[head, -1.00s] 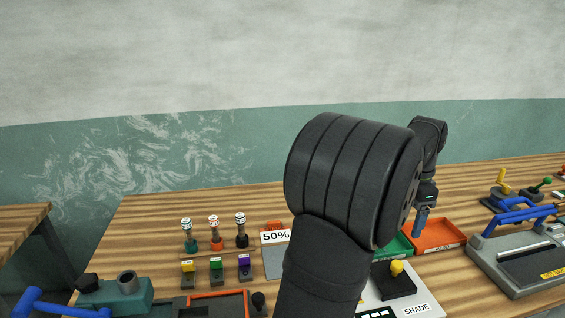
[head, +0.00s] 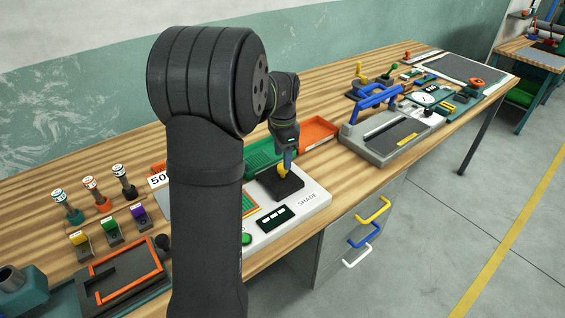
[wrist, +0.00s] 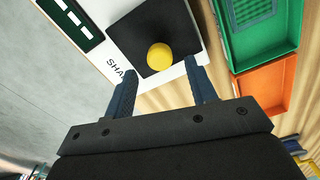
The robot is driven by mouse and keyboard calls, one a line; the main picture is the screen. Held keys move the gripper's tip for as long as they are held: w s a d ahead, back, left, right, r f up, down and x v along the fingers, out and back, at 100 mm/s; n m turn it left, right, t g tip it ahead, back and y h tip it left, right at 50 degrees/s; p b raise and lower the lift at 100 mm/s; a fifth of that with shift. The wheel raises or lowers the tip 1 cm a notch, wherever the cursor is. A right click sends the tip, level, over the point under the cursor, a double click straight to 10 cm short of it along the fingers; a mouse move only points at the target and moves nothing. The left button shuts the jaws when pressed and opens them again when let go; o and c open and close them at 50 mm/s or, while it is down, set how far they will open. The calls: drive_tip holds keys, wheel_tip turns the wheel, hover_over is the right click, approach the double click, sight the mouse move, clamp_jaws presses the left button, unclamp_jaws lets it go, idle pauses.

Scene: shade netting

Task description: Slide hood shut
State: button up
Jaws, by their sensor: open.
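The hood (head: 269,187) is a dark flat plate on the white device marked SHADE (head: 309,199). A yellow knob (head: 283,170) stands on it. In the wrist view the dark hood (wrist: 137,35) and its round yellow knob (wrist: 159,57) lie just ahead of my fingertips. My gripper (wrist: 160,75) is open and empty, with its two blue fingers apart, short of the knob in that picture. In the head view my gripper (head: 287,158) hangs over the hood, close to the knob. Contact with the knob cannot be told.
A green tray (head: 262,154) and an orange tray (head: 318,132) sit behind the device. A grey machine with a blue handle (head: 377,97) stands to the right. Stamps, coloured blocks and an orange-edged frame (head: 120,270) are at left.

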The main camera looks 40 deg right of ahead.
sight(282, 166)
drive_tip(key=shift+f, duration=1.7)
clamp_jaws()
